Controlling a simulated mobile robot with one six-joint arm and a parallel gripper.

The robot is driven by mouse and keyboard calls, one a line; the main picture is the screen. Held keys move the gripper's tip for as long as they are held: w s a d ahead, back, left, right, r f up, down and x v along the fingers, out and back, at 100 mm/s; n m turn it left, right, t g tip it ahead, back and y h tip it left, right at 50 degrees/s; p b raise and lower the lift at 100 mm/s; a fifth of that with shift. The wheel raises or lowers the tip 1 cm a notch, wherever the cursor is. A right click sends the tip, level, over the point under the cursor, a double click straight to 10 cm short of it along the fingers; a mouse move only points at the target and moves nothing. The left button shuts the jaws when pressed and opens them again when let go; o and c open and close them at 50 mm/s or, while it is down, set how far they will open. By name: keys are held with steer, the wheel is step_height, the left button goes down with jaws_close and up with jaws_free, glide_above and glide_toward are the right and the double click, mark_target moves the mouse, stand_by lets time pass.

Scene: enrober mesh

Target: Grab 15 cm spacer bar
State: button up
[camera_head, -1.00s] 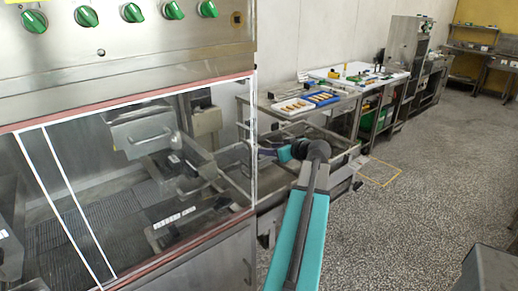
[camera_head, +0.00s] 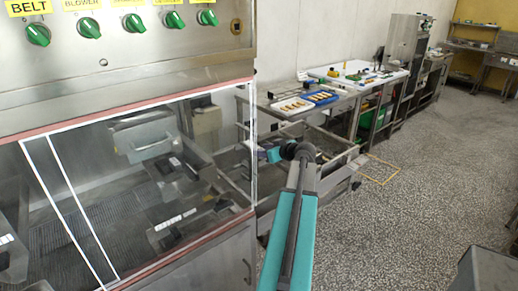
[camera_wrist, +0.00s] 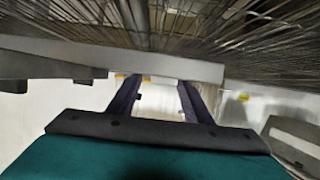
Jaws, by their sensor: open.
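My gripper (camera_wrist: 158,83) is open in the wrist view, its two dark fingers apart with no object visibly held between them. A long grey bar-like edge (camera_wrist: 110,64) crosses the picture just beyond the fingertips; I cannot tell whether it is a spacer bar or part of the machine. In the head view, a dark piece with a white label (camera_head: 176,219) lies behind the window, and another labelled piece (camera_head: 6,239) shows at the left edge. The labels are too small to read, so I cannot tell which is the 15 cm spacer bar. My gripper's fingers are not clear there.
The enrober's front panel (camera_head: 150,45) with green knobs and its framed window fill the left. Wire mesh (camera_wrist: 250,30) spans the top of the wrist view. A metal frame (camera_head: 335,158) stands beside my arm. A bench with trays (camera_head: 292,106) is behind. Open floor lies right.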

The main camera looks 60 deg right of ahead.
steer(key=shift+x, duration=0.8)
steer(key=shift+c, duration=0.2)
jaws_close()
